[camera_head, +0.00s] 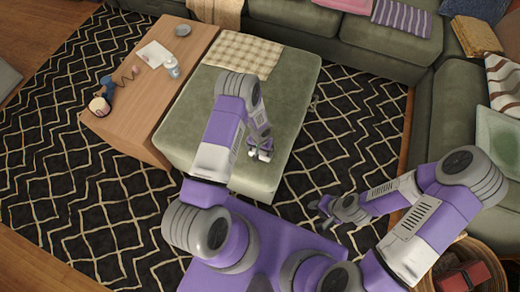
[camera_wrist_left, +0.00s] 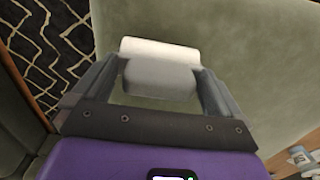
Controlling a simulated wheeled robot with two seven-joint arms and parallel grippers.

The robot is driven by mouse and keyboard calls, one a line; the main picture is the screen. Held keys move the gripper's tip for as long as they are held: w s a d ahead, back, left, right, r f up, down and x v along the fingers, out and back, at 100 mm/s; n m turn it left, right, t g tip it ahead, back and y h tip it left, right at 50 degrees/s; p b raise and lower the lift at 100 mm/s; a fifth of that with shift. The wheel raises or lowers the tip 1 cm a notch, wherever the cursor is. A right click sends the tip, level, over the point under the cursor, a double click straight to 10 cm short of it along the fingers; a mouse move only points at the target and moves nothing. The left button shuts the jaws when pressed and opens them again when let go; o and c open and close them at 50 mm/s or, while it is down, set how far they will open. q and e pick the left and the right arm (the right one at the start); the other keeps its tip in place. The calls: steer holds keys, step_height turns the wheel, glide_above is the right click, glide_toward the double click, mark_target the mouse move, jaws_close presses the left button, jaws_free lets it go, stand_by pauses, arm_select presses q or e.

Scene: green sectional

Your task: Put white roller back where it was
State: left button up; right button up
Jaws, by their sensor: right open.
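The white roller (camera_wrist_left: 160,48) sits between the two fingers of my left gripper (camera_wrist_left: 157,80) in the left wrist view, with a shaded grey part below its pale top. The fingers touch its two ends. In the head view my left gripper (camera_head: 260,146) is over the front part of the green ottoman (camera_head: 205,115), with a small white piece of the roller (camera_head: 263,156) showing at its tips. My right gripper (camera_head: 322,210) is open and empty, low over the patterned rug at the right of the ottoman.
A wooden table (camera_head: 140,110) left of the ottoman holds a white sheet (camera_head: 154,54), a bottle (camera_head: 172,69), a grey dish (camera_head: 182,30) and a blue item (camera_head: 107,86). A checked cloth (camera_head: 243,53) lies on the ottoman's back. A wicker basket (camera_head: 490,262) stands at lower right.

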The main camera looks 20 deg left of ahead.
arm_select(q)
steer(key=shift+r, duration=0.15)
step_height(320, 180, up, 12)
steer(key=f+p, duration=0.1)
steer(key=p, duration=0.2)
steer(key=s+d+r+n+h, duration=0.1)
steer(key=s+d+h, duration=0.1)
steer(key=s+d, duration=0.3)
steer(key=s+d+r+n+h, duration=0.1)
steer(key=s+d+h, duration=0.1)
steer(key=s+d, duration=0.4)
steer(key=s, duration=0.5)
steer(key=shift+s+r+t, duration=0.15)
steer(key=shift+s+t, duration=0.15)
steer(key=shift+s, duration=0.1)
